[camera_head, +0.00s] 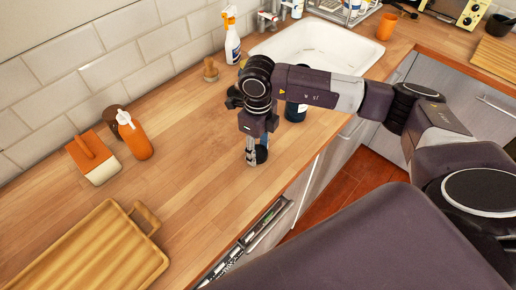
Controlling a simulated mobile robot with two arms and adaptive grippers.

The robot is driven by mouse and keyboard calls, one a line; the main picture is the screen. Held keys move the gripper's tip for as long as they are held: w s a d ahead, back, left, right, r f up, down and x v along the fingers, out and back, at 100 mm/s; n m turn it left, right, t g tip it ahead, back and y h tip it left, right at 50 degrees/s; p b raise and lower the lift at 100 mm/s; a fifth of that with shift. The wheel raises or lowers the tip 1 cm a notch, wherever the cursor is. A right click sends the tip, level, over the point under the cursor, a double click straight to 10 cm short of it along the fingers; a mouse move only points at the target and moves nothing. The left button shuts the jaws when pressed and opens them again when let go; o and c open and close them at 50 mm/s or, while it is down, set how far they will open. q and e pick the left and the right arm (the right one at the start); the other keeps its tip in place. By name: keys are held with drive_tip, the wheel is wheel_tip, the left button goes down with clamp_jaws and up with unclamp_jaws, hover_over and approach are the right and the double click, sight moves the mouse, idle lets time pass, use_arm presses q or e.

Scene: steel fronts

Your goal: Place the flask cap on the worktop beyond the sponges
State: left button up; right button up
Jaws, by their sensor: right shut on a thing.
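My right gripper (256,150) points down over the wooden worktop (195,145), left of the sink's near end. It is shut on a small dark round piece (261,155), which looks like the flask cap; the fingers hide part of it. I cannot tell whether it touches the wood. A dark blue flask (296,111) stands just right of the gripper, partly hidden behind my arm. I cannot make out the sponges for certain. My left gripper is not in view.
A wooden tray (100,250) lies at front left. A spray bottle (231,40) and a small wooden brush (210,69) stand near the sink (325,45). The middle worktop is clear.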

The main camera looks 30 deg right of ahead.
sight(258, 152)
drive_tip(key=o, duration=1.4)
drive_tip(key=shift+f, duration=0.1)
drive_tip(key=shift+r, duration=0.25)
drive_tip(key=shift+w+r, duration=0.1)
drive_tip(key=shift+r, duration=0.2)
wheel_tip(258, 152, up, 11)
drive_tip(key=b, duration=0.3)
drive_tip(key=shift+r, duration=0.15)
